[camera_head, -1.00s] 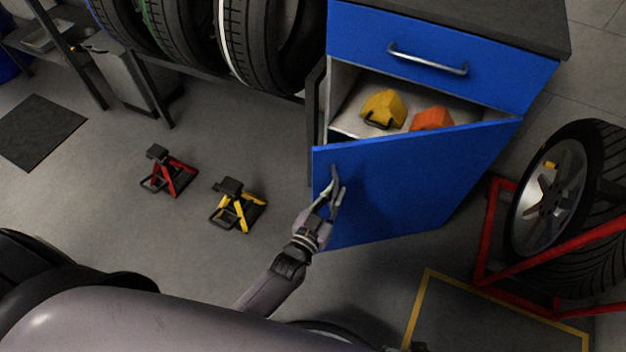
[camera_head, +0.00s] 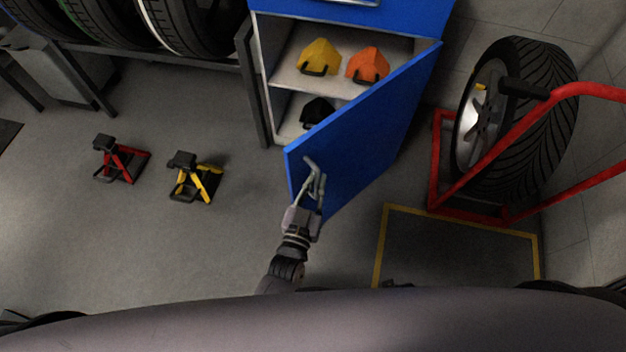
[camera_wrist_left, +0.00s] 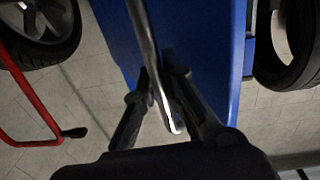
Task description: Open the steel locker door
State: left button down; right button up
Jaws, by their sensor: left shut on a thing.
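The blue locker door (camera_head: 362,132) stands well open in the head view, hinged at its right side, with its free edge toward me. My left gripper (camera_head: 313,178) is at the door's outer face near the free edge, shut on the door handle (camera_head: 316,170). In the left wrist view, the bar handle (camera_wrist_left: 150,62) runs between the fingers of my left gripper (camera_wrist_left: 161,88), with the blue door (camera_wrist_left: 205,45) behind. Inside the locker (camera_head: 262,75), a yellow block (camera_head: 320,56) and an orange block (camera_head: 367,64) sit on a shelf, with a black one (camera_head: 317,111) below. My right gripper is not in view.
A red wheel trolley (camera_head: 436,170) with a tyre (camera_head: 535,120) stands right of the door. A red jack stand (camera_head: 122,162) and a yellow jack stand (camera_head: 196,180) stand on the floor at left. Floor between them and the door is clear.

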pick_arm(q)
jog(key=c, duration=1.6)
grip_release()
jog(key=shift+c, duration=0.2)
jog(key=v, duration=1.2)
